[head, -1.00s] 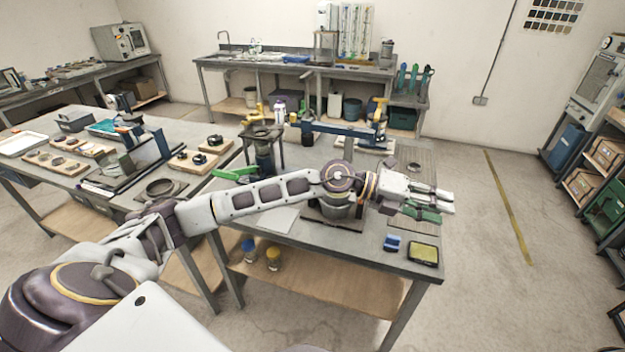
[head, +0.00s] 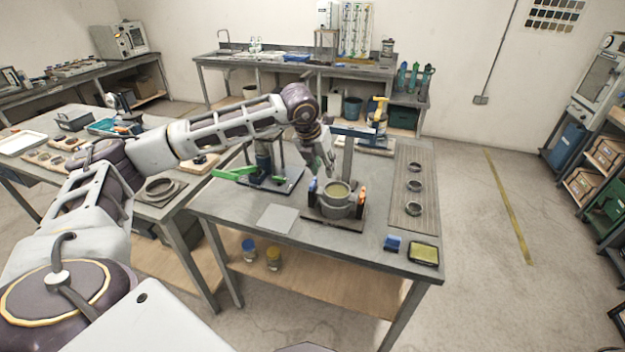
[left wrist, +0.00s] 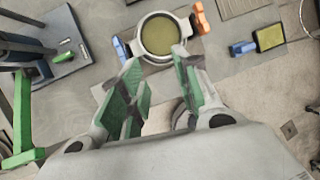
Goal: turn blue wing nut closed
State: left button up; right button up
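The blue wing nut (head: 314,186) stands upright at the left side of a grey round pot (head: 336,208) with a yellowish inside. It also shows in the left wrist view (left wrist: 120,48), partly hidden behind the left finger. An orange wing nut (head: 362,196) is on the pot's right side, and in the left wrist view (left wrist: 201,18) it is at upper right. My left gripper (head: 320,171) points down close above the blue wing nut. In the left wrist view its green-padded fingers (left wrist: 157,62) are spread apart with nothing between them. My right gripper is not in view.
The pot sits on a brown base plate on the grey table. A green-handled press (head: 264,160) stands left of it. A board with several rings (head: 415,208) is to the right.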

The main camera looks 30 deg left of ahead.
pick_arm(q)
jog(key=shift+n+y, duration=0.4)
jog(key=shift+y, duration=0.5)
jog(key=shift+s+a+r, duration=0.1)
jog(key=shift+a+r, duration=0.15)
jog(key=shift+a, duration=0.65)
jog(key=shift+a+r, duration=0.3)
jog(key=shift+a, duration=0.65)
jog(key=shift+s+a+r, duration=0.1)
jog(key=shift+a+r, duration=0.15)
jog(key=shift+a, duration=0.65)
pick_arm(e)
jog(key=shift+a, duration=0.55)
